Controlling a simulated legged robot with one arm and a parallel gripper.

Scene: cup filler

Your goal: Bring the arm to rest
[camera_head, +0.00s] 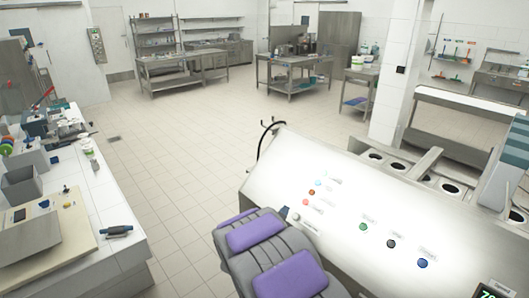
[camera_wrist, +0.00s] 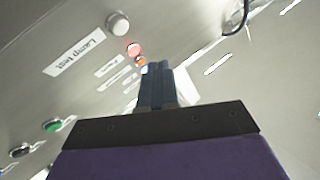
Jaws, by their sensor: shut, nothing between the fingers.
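My gripper (camera_wrist: 153,72) shows in the wrist view, its dark blue-grey fingers together and nothing between them. It is close to the sloped panel of the filler machine (camera_wrist: 210,50), near a red lamp (camera_wrist: 134,49) and an orange lamp (camera_wrist: 141,61). I cannot tell whether the fingertips touch the panel. In the head view my grey and purple arm reaches over the lower left part of the panel (camera_head: 340,160), and the fingers are not clear there.
The panel carries a white button (camera_wrist: 118,24) beside a "Lamp test" label, a green button (camera_head: 363,227), a black button (camera_head: 390,244) and a blue button (camera_head: 422,263). A black hose (camera_head: 266,135) is at its left edge. A white bench (camera_head: 115,220) stands left; open tiled floor (camera_head: 170,150) lies between.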

